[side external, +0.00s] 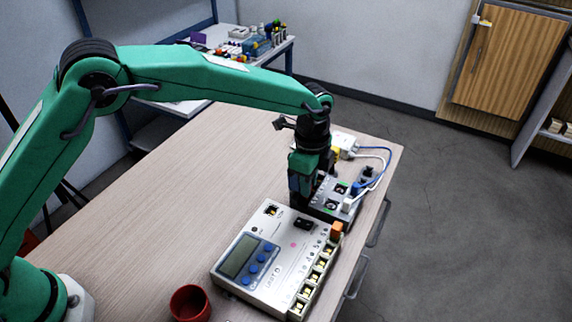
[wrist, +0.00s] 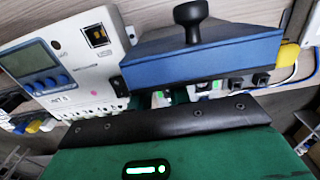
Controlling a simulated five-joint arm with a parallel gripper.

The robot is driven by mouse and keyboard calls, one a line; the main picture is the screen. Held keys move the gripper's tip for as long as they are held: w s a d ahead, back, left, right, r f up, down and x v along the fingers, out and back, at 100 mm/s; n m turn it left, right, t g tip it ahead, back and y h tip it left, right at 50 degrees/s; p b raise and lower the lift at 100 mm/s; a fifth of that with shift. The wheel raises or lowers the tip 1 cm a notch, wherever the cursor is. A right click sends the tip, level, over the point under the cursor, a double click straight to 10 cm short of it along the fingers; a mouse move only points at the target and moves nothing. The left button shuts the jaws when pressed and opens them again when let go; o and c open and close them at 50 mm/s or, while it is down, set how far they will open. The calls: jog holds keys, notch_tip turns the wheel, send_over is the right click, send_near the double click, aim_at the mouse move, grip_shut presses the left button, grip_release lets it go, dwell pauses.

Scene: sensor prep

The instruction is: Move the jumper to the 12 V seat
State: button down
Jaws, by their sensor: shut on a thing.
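My gripper (side external: 304,196) points down at the left edge of a grey module (side external: 338,205), just behind the white meter unit.
The white meter unit (side external: 262,286) has a display, blue buttons, an orange plug (side external: 336,230) and a row of terminals. Blue and white cables run behind the module. A red cup (side external: 190,303) stands at the front. The table's left part is clear.

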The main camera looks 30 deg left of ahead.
jog(key=shift+r, duration=1.1)
dwell(0.3)
jog(key=shift+w+r, duration=0.6)
jog(key=shift+w, duration=0.25)
jog(key=shift+w+r, duration=0.55)
jog(key=shift+w, duration=0.3)
jog(key=shift+f, duration=0.15)
jog(key=shift+f, duration=1.7)
jog(key=shift+f, duration=1.15)
dwell(1.9)
